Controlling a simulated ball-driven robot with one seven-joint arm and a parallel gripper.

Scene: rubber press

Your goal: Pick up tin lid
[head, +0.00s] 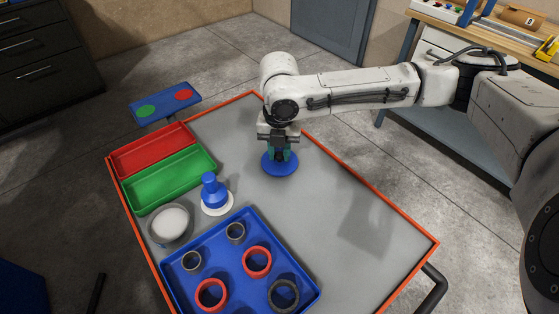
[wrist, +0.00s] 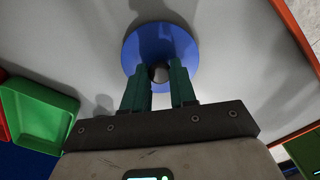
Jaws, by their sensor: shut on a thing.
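The tin lid is a round blue disc (head: 280,168) with a small dark knob at its centre. It is over the far part of the grey table top, and it shows in the wrist view (wrist: 185,50). My gripper (head: 279,152) points down above the disc, with its green fingers on either side of the knob (wrist: 159,73). It is shut on the knob. I cannot tell whether the lid rests on the table or hangs slightly above it. An open round grey tin (head: 154,234) with white contents stands at the table's left side.
A red tray (head: 120,162) and a green tray (head: 140,207) lie at the left edge. A blue stamp-like tool (head: 209,188) stands on a white disc. A blue tray (head: 238,284) holds several rings in front. The table's right side is clear, inside an orange rim.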

